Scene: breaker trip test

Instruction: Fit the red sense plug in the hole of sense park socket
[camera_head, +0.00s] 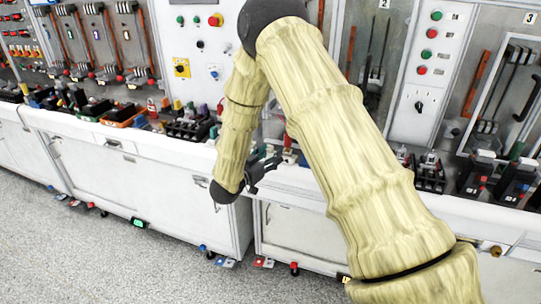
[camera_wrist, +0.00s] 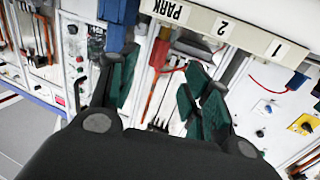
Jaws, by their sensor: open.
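My gripper (camera_head: 262,172) is open, at the front edge of the bench in the head view. In the wrist view my gripper (camera_wrist: 160,92) shows its dark green finger pads spread apart, with nothing clearly held between them. A small red piece (camera_wrist: 172,68), perhaps the red sense plug or its lead, shows beyond and between the fingers. The hole of the sense park socket cannot be made out. In the head view a small red part (camera_head: 288,141) stands on the bench just beyond my gripper.
A red lead (camera_wrist: 268,87) runs to a blue piece (camera_wrist: 298,81) under the label strip, at right in the wrist view. Bins and dark parts (camera_head: 190,127) crowd the bench left of my gripper. Breaker units (camera_head: 430,172) stand at right. The grey floor (camera_head: 100,255) is mostly open.

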